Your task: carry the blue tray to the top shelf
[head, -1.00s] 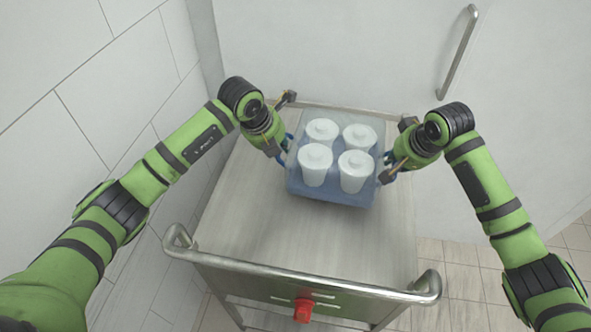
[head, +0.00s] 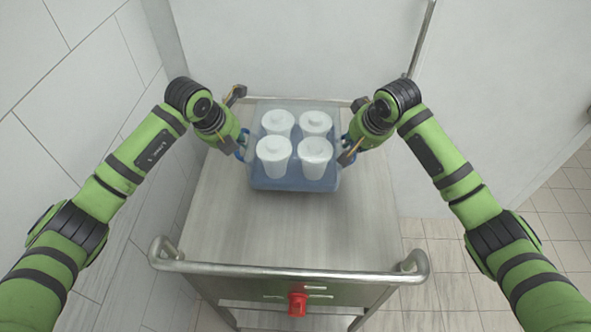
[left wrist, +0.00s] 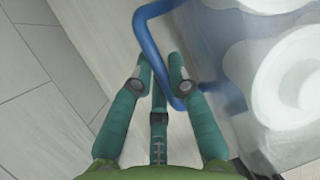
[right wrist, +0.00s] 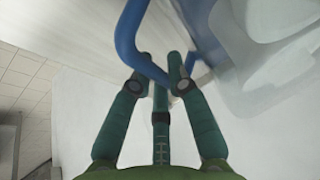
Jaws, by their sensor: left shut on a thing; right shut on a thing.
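The blue tray (head: 293,184) is a translucent bin holding several white lidded cups (head: 314,152). In the head view it is at the far part of the cart top, between my two grippers. My left gripper (head: 240,147) is shut on the tray's left blue handle, and the handle (left wrist: 150,48) shows between its fingers in the left wrist view. My right gripper (head: 347,150) is shut on the right handle (right wrist: 128,40), seen in the right wrist view. The tray looks level; I cannot tell whether its bottom touches the cart. No top shelf is identifiable apart from the cart top.
The cart (head: 290,235) has a pale wooden top, a metal push bar (head: 290,272) and a red knob (head: 297,304) in front. A tiled wall (head: 60,110) is close on the left. A pale panel (head: 300,50) stands behind. Tiled floor (head: 530,225) is open on the right.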

